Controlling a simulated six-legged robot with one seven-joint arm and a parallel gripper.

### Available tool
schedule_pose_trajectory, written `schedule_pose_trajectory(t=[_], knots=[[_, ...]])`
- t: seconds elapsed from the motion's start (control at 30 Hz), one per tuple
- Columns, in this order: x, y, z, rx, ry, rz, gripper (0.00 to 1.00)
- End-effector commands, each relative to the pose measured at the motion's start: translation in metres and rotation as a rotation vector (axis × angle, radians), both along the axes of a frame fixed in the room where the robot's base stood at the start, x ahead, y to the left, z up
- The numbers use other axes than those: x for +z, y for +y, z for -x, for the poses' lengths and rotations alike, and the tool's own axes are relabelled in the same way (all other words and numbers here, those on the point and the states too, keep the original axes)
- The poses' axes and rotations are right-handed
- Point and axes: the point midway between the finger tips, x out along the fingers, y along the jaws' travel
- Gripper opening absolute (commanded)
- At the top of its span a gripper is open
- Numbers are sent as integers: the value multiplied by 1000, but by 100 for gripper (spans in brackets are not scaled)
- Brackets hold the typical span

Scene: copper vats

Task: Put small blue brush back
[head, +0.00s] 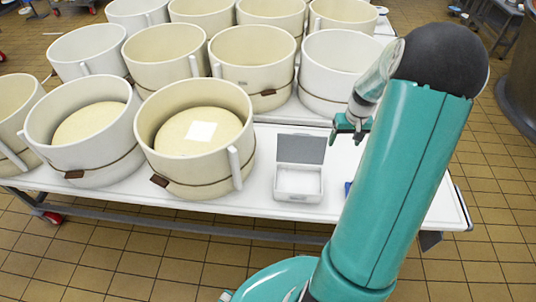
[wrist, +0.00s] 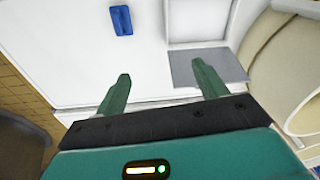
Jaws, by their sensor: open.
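The small blue brush (wrist: 121,20) lies on the white table top near the upper edge of the wrist view. In the head view only a sliver of blue (head: 348,188) shows beside my arm, which hides the rest. A white box (head: 298,182) with its grey lid (head: 300,148) raised stands on the table. The lid also shows in the wrist view (wrist: 190,72), right of the brush and near my right finger. My gripper (wrist: 161,70) is open and empty, above the table and apart from the brush. The gripper also shows in the head view (head: 350,127).
Several large cream tubs stand left of and behind the box; the nearest tub (head: 195,140) holds a pale round block with a white sheet (head: 201,131). The white table (head: 265,205) is clear around the box. Tiled floor (head: 490,265) lies beyond its edge.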

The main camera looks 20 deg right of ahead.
Motion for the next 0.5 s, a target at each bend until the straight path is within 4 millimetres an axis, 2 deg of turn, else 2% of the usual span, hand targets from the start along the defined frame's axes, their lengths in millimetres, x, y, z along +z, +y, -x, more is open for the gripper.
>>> schedule_pose_trajectory(t=[0.03,0.23,0.37,0.5], knots=[[26,21,-8,28,-12,29,72],[103,101,-14,106,-58,104,72],[145,153,-6,153,-103,141,72],[181,206,14,199,-160,167,72]])
